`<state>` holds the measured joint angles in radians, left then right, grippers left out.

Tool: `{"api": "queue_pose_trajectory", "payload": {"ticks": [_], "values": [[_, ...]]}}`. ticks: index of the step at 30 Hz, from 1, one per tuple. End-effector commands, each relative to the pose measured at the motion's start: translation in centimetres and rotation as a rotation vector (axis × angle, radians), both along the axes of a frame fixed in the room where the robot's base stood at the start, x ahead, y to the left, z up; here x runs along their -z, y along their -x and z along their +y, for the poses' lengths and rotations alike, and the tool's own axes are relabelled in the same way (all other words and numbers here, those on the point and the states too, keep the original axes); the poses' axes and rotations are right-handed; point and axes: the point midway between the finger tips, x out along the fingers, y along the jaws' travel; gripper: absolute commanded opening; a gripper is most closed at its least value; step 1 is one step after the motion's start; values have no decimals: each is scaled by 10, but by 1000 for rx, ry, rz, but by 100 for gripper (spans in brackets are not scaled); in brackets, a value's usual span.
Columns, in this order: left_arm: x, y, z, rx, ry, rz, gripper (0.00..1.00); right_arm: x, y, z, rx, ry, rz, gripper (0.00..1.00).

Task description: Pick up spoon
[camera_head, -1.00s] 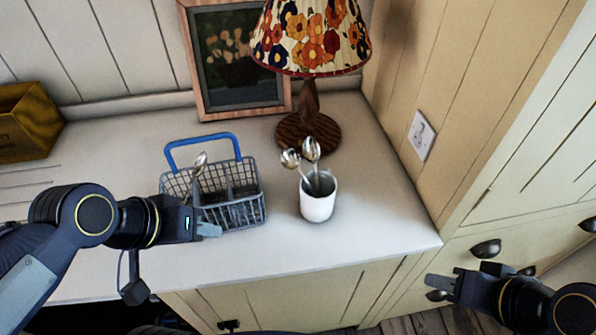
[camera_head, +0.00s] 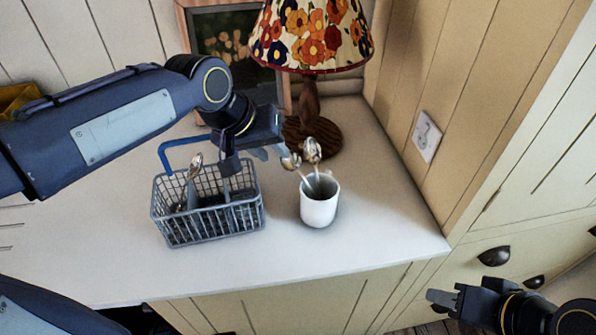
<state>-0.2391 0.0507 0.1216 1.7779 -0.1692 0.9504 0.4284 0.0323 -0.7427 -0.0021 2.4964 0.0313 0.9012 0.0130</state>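Two spoons (camera_head: 312,151) stand bowl-up in a white cup (camera_head: 319,207) on the counter. Another spoon (camera_head: 195,168) leans in the grey wire basket (camera_head: 208,224) with the blue handle (camera_head: 181,146). My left gripper (camera_head: 272,152) is above the basket's right side, its fingertips just left of the cup's spoons; I cannot tell whether they touch. Its finger gap cannot be made out. My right gripper (camera_head: 436,299) is low at the right, off the counter in front of the cupboards, away from the spoons; its finger gap is unclear too.
A lamp with a floral shade (camera_head: 311,38) and wooden base stands behind the cup. A framed picture (camera_head: 226,42) leans at the back wall, partly hidden by my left arm. A wall with a socket (camera_head: 426,136) bounds the right. The counter front is clear.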

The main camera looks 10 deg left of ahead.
Motion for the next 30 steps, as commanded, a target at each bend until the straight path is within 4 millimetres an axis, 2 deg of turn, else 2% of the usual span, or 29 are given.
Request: {"api": "queue_pose_trajectory", "payload": {"ticks": [3,6,14,15,22,30], "values": [[18,-8,-4,1,-2,4,30,-2,0,0,0,0,0,36],[27,-12,-7,1,-2,3,30,-2,0,0,0,0,0,36],[30,-14,-9,0,-1,0,30,-2,0,0,0,0,0,36],[29,-14,-9,0,-1,0,28,-2,0,0,0,0,0,36],[29,-14,-9,0,-1,0,0,-2,0,0,0,0,0,36],[29,-14,-8,-1,-1,-1,0,-2,0,0,0,0,0,36]]}}
